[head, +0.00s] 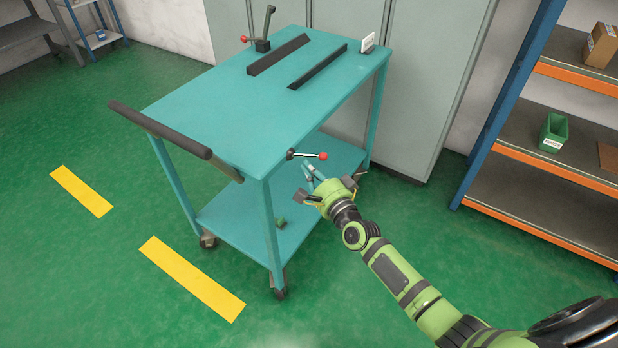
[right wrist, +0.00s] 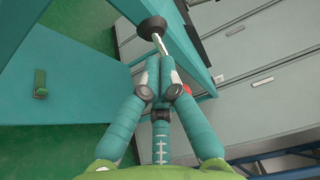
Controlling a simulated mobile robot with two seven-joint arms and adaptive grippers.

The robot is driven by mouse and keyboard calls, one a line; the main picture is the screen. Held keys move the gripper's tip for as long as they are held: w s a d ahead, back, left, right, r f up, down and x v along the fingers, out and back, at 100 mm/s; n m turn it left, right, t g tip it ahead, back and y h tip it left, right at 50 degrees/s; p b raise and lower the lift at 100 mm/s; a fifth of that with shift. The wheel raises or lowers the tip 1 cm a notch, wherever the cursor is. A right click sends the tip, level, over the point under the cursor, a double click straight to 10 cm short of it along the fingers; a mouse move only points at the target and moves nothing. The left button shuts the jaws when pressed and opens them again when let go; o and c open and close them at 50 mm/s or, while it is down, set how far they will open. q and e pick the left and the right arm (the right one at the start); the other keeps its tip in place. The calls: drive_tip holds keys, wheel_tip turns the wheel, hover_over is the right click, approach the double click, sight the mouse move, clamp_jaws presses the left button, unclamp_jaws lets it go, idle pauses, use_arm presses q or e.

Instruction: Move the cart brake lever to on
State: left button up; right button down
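The teal cart (head: 215,95) stands in the middle of the head view. A lever with a red knob (head: 323,156) sticks out from a dark pivot (head: 290,154) at the cart's near right edge, below the top. It lies about level, knob to the right. My right gripper (head: 306,170) is just below and in front of this lever, its fingers pointing up and left. In the right wrist view the fingers (right wrist: 160,68) look closed together with nothing between them. The lever's rod (right wrist: 160,43) passes beyond their tips, and they partly hide the knob. My left gripper is not in view.
A small green block (head: 280,223) is on the lower shelf. Grey cabinets stand behind, and a shelving rack (head: 530,155) stands right.

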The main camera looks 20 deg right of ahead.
drive_tip(key=s+p, duration=0.2)
drive_tip(key=s, duration=0.5)
drive_tip(key=shift+d, duration=0.3)
idle(0.5)
